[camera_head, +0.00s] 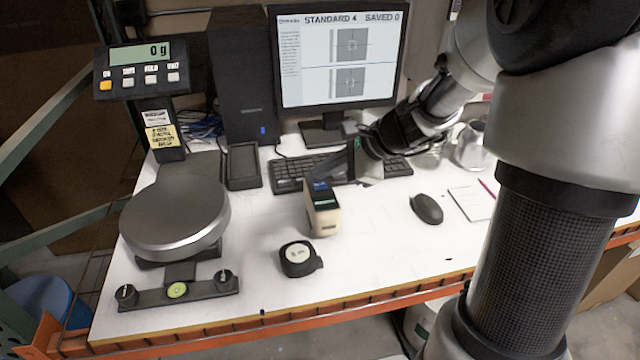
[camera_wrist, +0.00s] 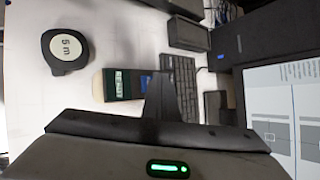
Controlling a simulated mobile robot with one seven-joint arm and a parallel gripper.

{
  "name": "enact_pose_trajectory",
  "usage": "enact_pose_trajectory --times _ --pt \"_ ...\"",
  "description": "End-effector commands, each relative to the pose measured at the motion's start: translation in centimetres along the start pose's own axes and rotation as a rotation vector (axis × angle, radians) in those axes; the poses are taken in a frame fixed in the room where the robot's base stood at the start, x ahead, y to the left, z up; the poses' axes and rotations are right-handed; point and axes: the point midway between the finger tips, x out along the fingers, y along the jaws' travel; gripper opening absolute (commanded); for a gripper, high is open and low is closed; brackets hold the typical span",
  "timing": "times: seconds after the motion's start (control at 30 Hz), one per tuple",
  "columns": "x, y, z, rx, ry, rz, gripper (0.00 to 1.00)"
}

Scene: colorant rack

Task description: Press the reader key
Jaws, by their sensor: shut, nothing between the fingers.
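The reader is most likely the small beige and dark device (camera_head: 322,212) standing on the white desk in front of the keyboard. It has a small green screen and a blue patch, perhaps its key, on its top. In the wrist view the device (camera_wrist: 121,85) lies just left of my fingers, and the blue patch is partly beside the fingertips. My gripper (camera_head: 352,168) is shut and empty, above and behind the device, over the keyboard. In the wrist view its dark fingers (camera_wrist: 160,82) point up the picture. I cannot tell whether they touch anything.
A tape measure (camera_head: 299,259) lies in front of the device, and a black mouse (camera_head: 426,208) lies to its right. A scale with a round plate (camera_head: 175,218) stands at left. The keyboard (camera_head: 300,172) and monitor (camera_head: 338,62) are behind. The front right desk is mostly clear.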

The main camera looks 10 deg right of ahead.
Motion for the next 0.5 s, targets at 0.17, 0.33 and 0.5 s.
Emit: enact_pose_trajectory --times 0.17,0.33,0.5 --pt "0.01 0.01 0.0 0.0 0.0 0.0 0.0" --pt "0.33 0.24 -0.24 0.0 0.0 0.0 0.0" --pt "0.66 0.48 -0.49 0.0 0.0 0.0 0.0"
